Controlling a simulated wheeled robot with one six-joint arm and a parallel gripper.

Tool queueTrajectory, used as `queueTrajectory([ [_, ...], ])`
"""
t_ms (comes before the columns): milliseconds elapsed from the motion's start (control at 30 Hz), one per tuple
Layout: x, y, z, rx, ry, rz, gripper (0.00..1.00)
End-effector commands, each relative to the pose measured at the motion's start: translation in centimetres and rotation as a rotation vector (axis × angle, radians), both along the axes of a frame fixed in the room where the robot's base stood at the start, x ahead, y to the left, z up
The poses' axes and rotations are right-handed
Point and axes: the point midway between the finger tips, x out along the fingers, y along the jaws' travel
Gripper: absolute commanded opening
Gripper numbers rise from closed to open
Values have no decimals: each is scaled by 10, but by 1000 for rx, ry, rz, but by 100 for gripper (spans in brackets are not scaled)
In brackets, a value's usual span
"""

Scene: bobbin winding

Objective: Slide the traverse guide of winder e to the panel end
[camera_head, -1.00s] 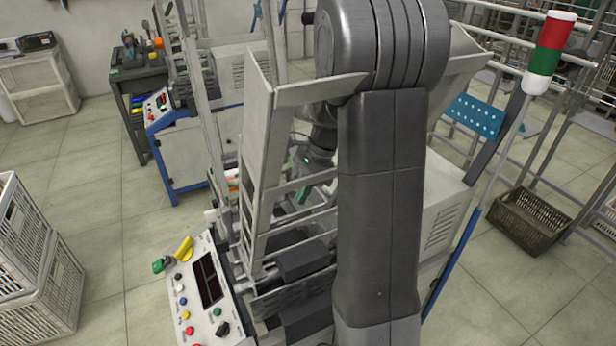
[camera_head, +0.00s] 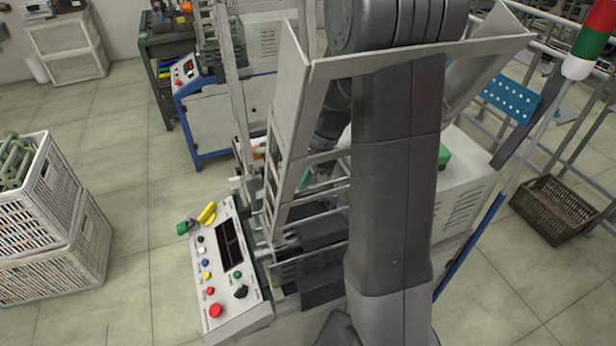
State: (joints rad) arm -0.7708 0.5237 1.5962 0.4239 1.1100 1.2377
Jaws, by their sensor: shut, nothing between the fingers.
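The nearest winder (camera_head: 320,268) stands in the middle, with its sloped control panel (camera_head: 228,262) at its left end. I cannot read a letter that marks it as winder e. Its dark rollers and pale rails lie just right of the panel, partly behind my arm. I cannot make out the traverse guide among the bars.
A second winder with a blue-edged panel (camera_head: 186,72) stands behind. White crates (camera_head: 55,235) are stacked at left, the upper one holding green pieces. A brown basket (camera_head: 553,208) lies at right, near a red-green signal light (camera_head: 588,38). The floor left of the panel is clear.

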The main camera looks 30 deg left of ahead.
Motion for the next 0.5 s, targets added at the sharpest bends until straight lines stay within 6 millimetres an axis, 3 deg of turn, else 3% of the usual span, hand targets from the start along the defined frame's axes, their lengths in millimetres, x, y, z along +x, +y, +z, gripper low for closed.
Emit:
queueTrajectory([
  [200, -23, 18, 1, 0, 0, 4, 0],
  [500, -26, 20, 0, 0, 0, 0, 0],
])
